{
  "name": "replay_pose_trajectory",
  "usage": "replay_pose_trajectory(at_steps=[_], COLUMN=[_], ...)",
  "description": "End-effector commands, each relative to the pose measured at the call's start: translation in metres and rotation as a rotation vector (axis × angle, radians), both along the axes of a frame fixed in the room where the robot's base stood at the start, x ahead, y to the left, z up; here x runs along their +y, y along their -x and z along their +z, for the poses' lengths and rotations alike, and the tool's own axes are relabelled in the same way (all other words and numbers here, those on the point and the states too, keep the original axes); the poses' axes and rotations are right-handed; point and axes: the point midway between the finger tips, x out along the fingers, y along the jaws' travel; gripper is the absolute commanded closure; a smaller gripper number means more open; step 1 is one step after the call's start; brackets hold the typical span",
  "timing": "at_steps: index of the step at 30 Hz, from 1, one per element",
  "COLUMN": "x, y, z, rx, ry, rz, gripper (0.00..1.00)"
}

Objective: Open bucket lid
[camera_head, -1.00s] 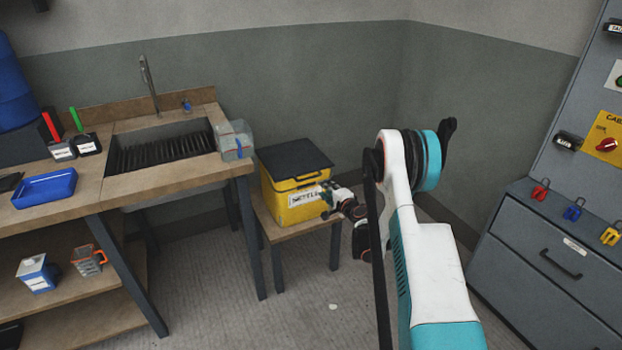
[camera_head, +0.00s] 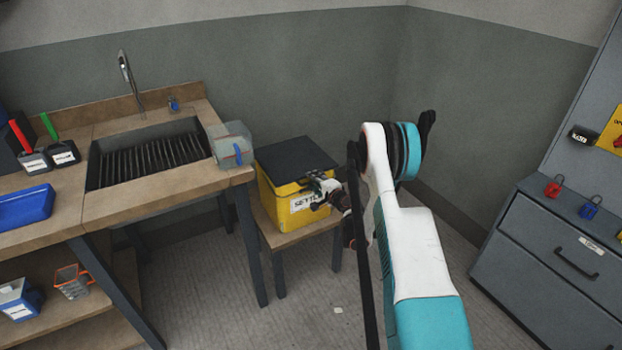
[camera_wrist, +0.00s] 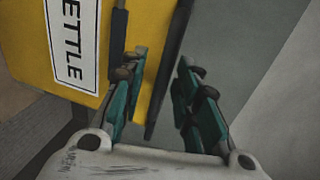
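The yellow bucket (camera_head: 280,202) is a box with a "SETTLE" label on its front, standing on a small wooden stand. Its flat dark lid (camera_head: 290,158) lies closed on top. My gripper (camera_head: 315,183) is at the bucket's front right, just under the lid's front edge. In the wrist view the yellow wall (camera_wrist: 90,85) fills the left and the lid's dark edge (camera_wrist: 168,75) runs between the fingers. My gripper (camera_wrist: 158,75) is open there, with one finger over the yellow side and one beyond the lid. Whether either finger touches is unclear.
A workbench with a sink (camera_head: 150,155) stands left of the bucket, with a clear container (camera_head: 231,145) on its near right corner. A grey cabinet (camera_head: 555,260) is at the right. Floor is free between stand and cabinet.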

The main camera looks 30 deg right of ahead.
Motion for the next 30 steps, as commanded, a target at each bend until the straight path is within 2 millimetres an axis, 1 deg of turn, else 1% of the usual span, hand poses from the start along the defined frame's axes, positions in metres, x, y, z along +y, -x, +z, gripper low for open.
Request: replay_pose_trajectory(at_steps=[5, 6, 9, 16, 20, 23, 26, 30], x=[0.000, 0.000, 0.000, 0.000, 0.000, 0.000, 0.001, 0.001], y=[0.000, 0.000, 0.000, 0.000, 0.000, 0.000, 0.000, -0.003], z=[0.000, 0.000, 0.000, 0.001, 0.006, 0.016, 0.032, 0.062], rx=[0.000, 0.000, 0.000, 0.001, 0.013, 0.038, 0.079, 0.165], ry=[0.000, 0.000, 0.000, 0.000, 0.001, 0.002, 0.003, 0.002], rz=[0.000, 0.000, 0.000, 0.000, 0.000, 0.000, 0.001, 0.002], gripper=[0.71, 0.80, 1.00, 1.00, 1.00, 1.00, 1.00, 1.00])
